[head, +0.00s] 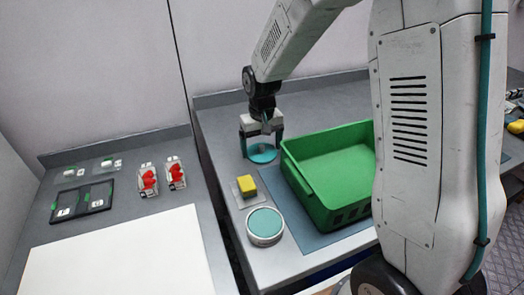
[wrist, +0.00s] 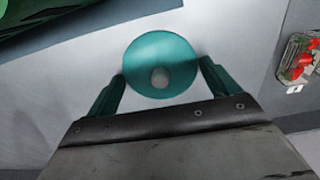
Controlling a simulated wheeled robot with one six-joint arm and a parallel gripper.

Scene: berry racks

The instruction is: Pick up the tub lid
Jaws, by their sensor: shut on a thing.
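The tub lid (wrist: 160,55) is a round teal disc with a pale grey knob in its middle. In the wrist view my gripper (wrist: 161,83) has its two teal fingers on either side of the lid, touching its edge. In the head view the lid (head: 262,154) is under my gripper (head: 262,146), low over the grey bench behind the yellow block. My gripper is shut on the lid. I cannot tell whether the lid still touches the bench. A round tub (head: 265,225) with a teal top stands nearer, at the bench's front.
A green crate (head: 293,181) stands right of the lid on a blue-grey mat (head: 284,217). Clear punnets of red berries (head: 148,180) and a black double tray (head: 82,214) lie on the left bench.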

